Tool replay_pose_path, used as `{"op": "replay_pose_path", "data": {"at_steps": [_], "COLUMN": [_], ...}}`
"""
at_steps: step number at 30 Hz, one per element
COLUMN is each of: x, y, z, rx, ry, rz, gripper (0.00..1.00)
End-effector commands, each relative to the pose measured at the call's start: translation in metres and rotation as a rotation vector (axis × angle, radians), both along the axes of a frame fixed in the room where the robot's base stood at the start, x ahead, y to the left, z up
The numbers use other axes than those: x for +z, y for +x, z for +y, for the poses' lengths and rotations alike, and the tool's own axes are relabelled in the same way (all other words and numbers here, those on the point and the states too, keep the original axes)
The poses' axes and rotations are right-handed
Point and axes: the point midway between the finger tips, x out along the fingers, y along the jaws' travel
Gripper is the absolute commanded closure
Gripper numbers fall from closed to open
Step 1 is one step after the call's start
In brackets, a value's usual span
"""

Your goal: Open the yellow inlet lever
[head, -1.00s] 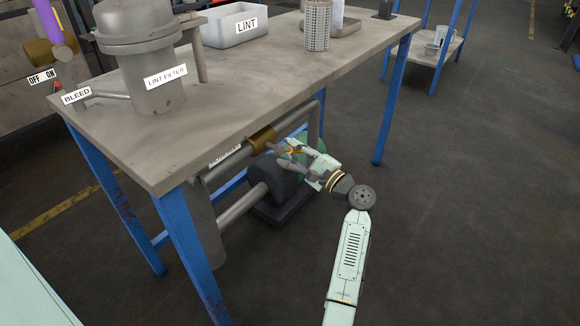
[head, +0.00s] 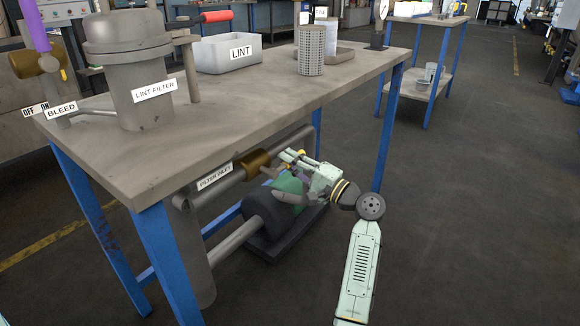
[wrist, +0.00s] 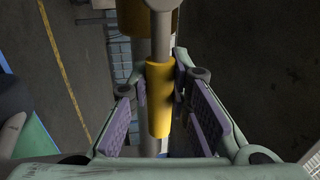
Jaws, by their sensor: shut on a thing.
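The yellow inlet lever (wrist: 158,98) runs down the middle of the wrist view as a yellow sleeve on a grey rod. It lies between the two purple pads of my gripper (wrist: 160,108), which is shut on it. In the head view my gripper (head: 281,163) is below the table top, beside the brass valve body (head: 254,162) on the inlet pipe. A white "FILTER INLET" label (head: 214,176) is on that pipe. My fingers mostly hide the lever in the head view, so its angle is hard to tell there.
A dark pump motor (head: 268,210) with a green part sits just below my gripper. The table top (head: 230,120) overhangs the pipes, and a blue leg (head: 385,135) stands behind my arm. The floor at right is clear.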

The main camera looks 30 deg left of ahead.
Motion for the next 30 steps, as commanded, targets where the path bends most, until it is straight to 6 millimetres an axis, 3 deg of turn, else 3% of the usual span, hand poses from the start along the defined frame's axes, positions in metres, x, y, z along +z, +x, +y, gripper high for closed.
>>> {"op": "replay_pose_path", "data": {"at_steps": [11, 12, 18, 21, 30], "x": [0.0023, 0.0023, 0.0017, 0.0013, 0.0002], "y": [0.0001, 0.0001, 0.0001, 0.0, 0.0], "z": [-0.0005, -0.0005, -0.0002, -0.0002, -0.002], "rx": [-0.002, -0.002, -0.002, -0.001, -0.001], "ry": [0.001, 0.001, 0.0, 0.0, 0.0], "rz": [-0.011, -0.011, -0.008, -0.007, -0.005], "gripper": [1.0, 0.8, 0.66, 0.61, 0.61]}}
